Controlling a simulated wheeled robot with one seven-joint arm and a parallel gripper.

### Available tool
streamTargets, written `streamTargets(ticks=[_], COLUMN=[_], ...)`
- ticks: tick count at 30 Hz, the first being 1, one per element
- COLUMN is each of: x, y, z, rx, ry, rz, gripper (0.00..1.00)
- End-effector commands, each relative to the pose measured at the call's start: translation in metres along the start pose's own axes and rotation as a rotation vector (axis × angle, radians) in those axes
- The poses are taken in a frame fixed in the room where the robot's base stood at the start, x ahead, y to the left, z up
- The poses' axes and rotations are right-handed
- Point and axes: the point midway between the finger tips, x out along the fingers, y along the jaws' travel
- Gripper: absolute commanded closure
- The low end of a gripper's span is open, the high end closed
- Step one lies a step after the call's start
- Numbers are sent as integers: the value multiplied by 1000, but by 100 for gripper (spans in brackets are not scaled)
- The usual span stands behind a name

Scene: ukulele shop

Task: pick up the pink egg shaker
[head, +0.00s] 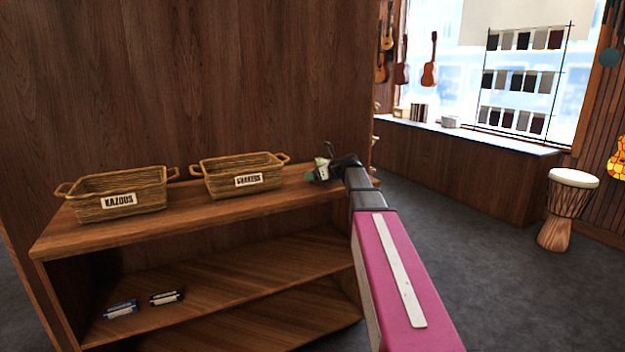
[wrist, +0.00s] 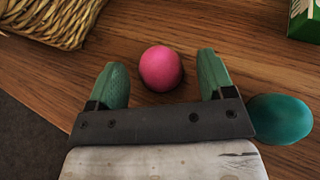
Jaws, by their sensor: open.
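The pink egg shaker (wrist: 160,68) lies on the wooden shelf top in the wrist view, just ahead of and between my gripper's fingertips. My gripper (wrist: 160,82) is open, with one green finger on each side of the egg's near end and a gap on both sides. Nothing is held. In the head view my gripper (head: 322,170) is at the right end of the shelf top, and the pink egg cannot be made out there.
A teal egg (wrist: 280,119) lies right beside my right finger. A wicker basket (wrist: 50,20) is at upper left and a green box (wrist: 304,20) at upper right. In the head view, the kazoos basket (head: 118,192) and shakers basket (head: 240,174) stand on the shelf (head: 190,222).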

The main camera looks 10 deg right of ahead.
Motion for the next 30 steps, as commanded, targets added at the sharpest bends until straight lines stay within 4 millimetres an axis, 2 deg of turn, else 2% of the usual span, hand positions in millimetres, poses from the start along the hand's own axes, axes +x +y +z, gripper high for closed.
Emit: streamTargets(ticks=[1,3,10,11,15,16,25,30], x=[9,16,17,17,17,17,16,11], y=[-1,-1,0,0,0,0,0,0], z=[0,0,0,0,0,0,1,16], rx=[0,0,0,0,0,0,0,-1], ry=[1,0,0,0,0,0,-1,-2], rz=[2,1,-1,-1,0,0,0,0], gripper=[25,25,25,28,74,77,77,77])
